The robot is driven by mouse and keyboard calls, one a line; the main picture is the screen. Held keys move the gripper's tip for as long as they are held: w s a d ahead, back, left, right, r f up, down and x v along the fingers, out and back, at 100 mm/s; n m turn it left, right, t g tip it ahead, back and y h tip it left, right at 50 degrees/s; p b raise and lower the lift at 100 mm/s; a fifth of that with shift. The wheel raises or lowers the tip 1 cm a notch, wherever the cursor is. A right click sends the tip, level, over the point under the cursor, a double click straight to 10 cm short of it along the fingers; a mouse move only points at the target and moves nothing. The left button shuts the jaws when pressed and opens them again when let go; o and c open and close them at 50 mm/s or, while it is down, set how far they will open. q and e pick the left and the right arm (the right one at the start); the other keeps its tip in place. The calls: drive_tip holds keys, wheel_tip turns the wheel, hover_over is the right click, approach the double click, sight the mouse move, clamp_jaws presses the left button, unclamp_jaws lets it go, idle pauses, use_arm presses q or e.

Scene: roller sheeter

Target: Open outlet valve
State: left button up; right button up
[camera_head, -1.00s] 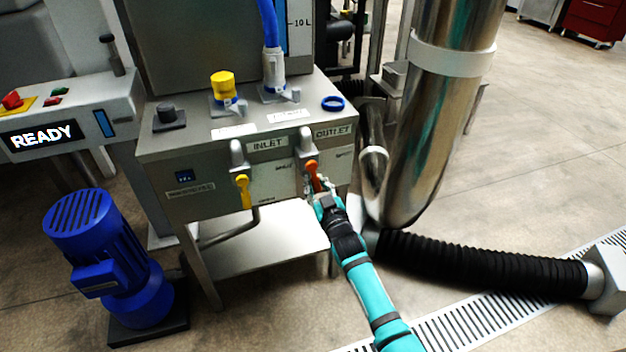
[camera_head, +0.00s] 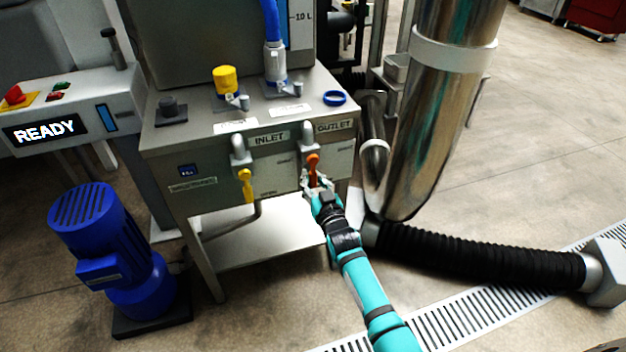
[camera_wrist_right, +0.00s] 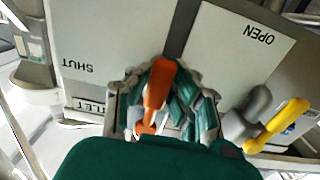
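The outlet valve has an orange handle (camera_head: 313,168) on the front of the grey cabinet, under the OUTLET label. In the head view the handle points nearly straight down. My right gripper (camera_head: 318,187) is at its lower part, and its fingers lie close on both sides of the handle. In the right wrist view the orange handle (camera_wrist_right: 157,92) stands between the teal finger pads, with the SHUT plate (camera_wrist_right: 95,45) on the left and the OPEN plate (camera_wrist_right: 235,55) on the right, both upside down. The contact faces are partly hidden. My left gripper is out of view.
The yellow inlet handle (camera_head: 248,186) hangs down left of the outlet valve. A large steel pipe (camera_head: 440,110) and black hose (camera_head: 480,257) stand to the right. A blue motor (camera_head: 110,250) stands at the left on the floor.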

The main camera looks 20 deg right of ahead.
drive_tip(key=o, duration=0.5)
drive_tip(key=s, duration=1.2)
drive_tip(key=shift+d, duration=0.15)
drive_tip(key=shift+s+f, duration=0.1)
drive_tip(key=shift+f, duration=0.05)
